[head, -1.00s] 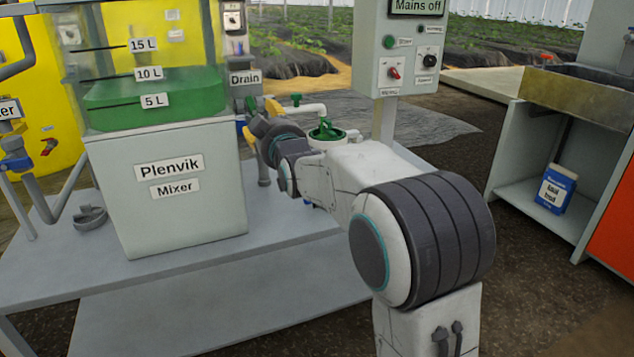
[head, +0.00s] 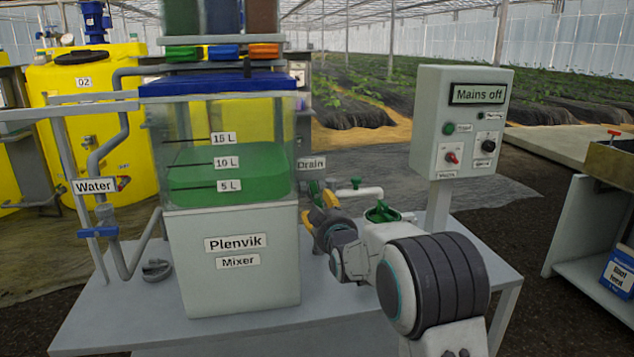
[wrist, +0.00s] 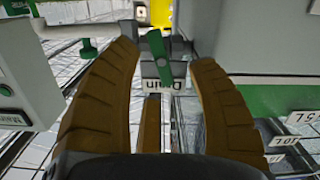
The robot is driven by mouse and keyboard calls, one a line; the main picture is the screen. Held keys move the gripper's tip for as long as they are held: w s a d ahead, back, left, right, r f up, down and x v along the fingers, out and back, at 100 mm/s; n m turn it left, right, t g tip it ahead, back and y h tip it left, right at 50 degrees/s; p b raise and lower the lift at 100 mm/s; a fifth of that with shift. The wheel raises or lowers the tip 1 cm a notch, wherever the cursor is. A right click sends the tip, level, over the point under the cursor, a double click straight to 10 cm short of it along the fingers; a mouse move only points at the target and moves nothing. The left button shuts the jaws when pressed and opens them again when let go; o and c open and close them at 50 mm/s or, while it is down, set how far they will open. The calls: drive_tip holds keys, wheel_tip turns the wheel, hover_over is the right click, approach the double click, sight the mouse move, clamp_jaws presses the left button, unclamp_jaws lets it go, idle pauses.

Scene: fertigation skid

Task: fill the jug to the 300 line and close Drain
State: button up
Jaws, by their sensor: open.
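The Drain label (head: 312,164) is at the right side of the Plenvik mixer tank (head: 236,262). A green lever (wrist: 158,58) shows in the wrist view beside the inverted Drain label (wrist: 166,84). In the head view my gripper (head: 321,200) is beside the tank, partly hiding the valve. A round green-rimmed vessel (head: 382,213), perhaps the jug, stands behind my arm. Its lower part, any 300 line and its fill level are hidden.
Green liquid (head: 228,172) fills the tank to about the 10 L mark. A control box (head: 460,120) reads Mains off. A white pipe with a green tap (head: 356,186) is above the vessel. A blue-handled Water valve (head: 98,232) is at left. The bench front (head: 120,315) is clear.

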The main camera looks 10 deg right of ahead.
sight(317, 192)
drive_tip(key=shift+w+r+t, duration=0.2)
drive_tip(key=shift+r+t, duration=0.05)
drive_tip(key=shift+r, duration=0.25)
drive_tip(key=shift+w+r+t, duration=0.2)
drive_tip(key=shift+r+t, duration=0.05)
drive_tip(key=shift+r, duration=0.2)
drive_tip(key=shift+w, duration=3.25)
drive_tip(key=shift+c, duration=0.4)
clamp_jaws()
